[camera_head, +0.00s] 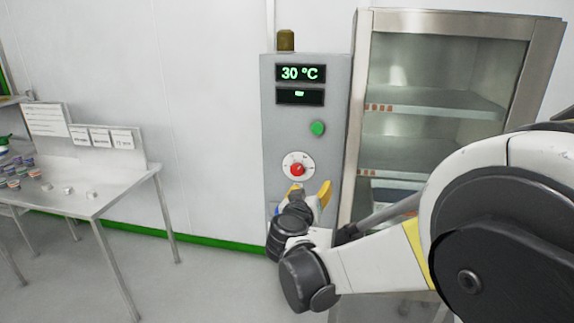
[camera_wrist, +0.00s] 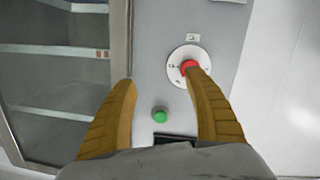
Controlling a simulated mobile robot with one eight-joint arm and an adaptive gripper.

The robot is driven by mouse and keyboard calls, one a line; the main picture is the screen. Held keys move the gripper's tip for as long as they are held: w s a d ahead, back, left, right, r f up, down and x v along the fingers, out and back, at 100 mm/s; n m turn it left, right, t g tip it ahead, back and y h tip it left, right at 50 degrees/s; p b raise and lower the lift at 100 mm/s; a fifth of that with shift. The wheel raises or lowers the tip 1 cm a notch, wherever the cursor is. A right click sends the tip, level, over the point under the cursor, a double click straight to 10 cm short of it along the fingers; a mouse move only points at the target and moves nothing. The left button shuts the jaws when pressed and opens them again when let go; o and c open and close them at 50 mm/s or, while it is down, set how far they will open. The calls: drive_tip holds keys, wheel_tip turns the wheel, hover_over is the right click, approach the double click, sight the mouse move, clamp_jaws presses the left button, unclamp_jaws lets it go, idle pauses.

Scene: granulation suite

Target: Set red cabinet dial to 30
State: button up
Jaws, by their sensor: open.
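The red dial (camera_head: 297,169) sits on a round white plate on the grey control panel (camera_head: 282,118). The panel's upper display (camera_head: 301,73) reads 30 °C in green. My gripper (camera_head: 310,190) is open just below and in front of the dial, with its yellow fingers apart. In the wrist view the red dial (camera_wrist: 189,68) shows near the tip of the right finger, which covers its lower edge. The left finger is clear of it, over the cabinet side. I cannot tell whether the right finger touches the dial, and nothing is between the fingers.
A green button (camera_head: 318,128) is above the dial on the panel. A glass-fronted cabinet (camera_head: 362,95) with shelves stands right beside the panel. A metal table (camera_head: 120,187) with small containers stands at the left. The floor between table and panel is free.

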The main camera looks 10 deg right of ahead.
drive_tip(key=t, duration=0.2)
approach(297, 170)
drive_tip(key=shift+n, duration=0.3)
drive_tip(key=b+x, duration=0.2)
drive_tip(key=x, duration=0.9)
drive_tip(key=shift+w, duration=0.1)
drive_tip(key=c, duration=1.2)
